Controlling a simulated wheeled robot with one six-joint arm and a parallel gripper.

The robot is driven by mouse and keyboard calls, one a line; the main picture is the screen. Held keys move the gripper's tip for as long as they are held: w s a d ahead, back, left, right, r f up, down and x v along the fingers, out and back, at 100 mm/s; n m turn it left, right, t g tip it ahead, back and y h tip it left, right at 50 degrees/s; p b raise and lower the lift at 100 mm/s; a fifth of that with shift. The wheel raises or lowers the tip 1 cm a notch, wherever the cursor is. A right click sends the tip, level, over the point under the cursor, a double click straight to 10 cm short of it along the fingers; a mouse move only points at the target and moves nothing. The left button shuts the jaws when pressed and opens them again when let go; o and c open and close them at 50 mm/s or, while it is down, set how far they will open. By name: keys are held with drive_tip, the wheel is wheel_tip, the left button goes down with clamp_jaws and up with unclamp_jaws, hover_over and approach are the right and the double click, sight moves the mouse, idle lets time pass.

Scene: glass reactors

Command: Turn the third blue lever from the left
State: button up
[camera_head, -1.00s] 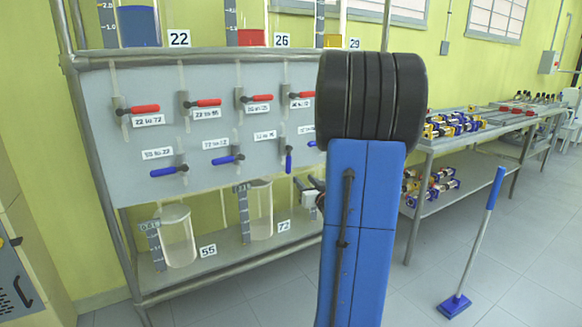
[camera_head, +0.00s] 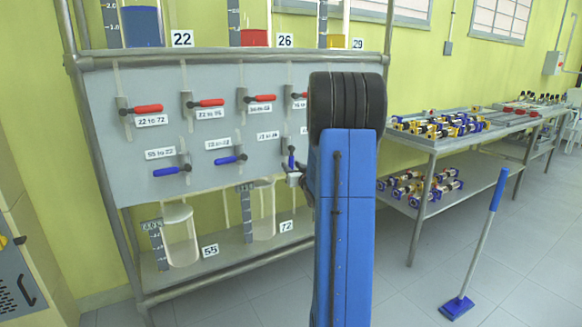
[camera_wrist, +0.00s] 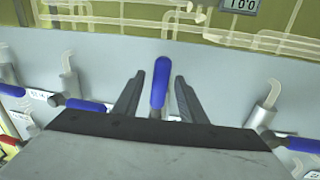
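A grey panel (camera_head: 150,95) carries a row of blue levers below a row of red ones. The first blue lever (camera_head: 172,171) and second blue lever (camera_head: 230,159) lie nearly level. The third blue lever (camera_head: 291,158) stands about vertical, next to my arm; it also shows in the wrist view (camera_wrist: 160,84). My gripper (camera_head: 294,178) is at the panel by this third lever. In the wrist view its fingers (camera_wrist: 157,98) are open, one on each side of the lever, with gaps showing. Blue levers farther right are hidden by my arm in the head view.
Red levers (camera_head: 205,103) sit above the blue ones. Glass vessels (camera_head: 180,238) stand on the rack's lower shelf. A table (camera_head: 425,143) with blue and yellow parts stands right of my arm. A blue squeegee-like tool (camera_head: 484,245) stands on the floor, which is otherwise open.

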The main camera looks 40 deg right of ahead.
drive_tip(key=shift+w+d, duration=0.25)
drive_tip(key=shift+w, duration=0.35)
clamp_jaws()
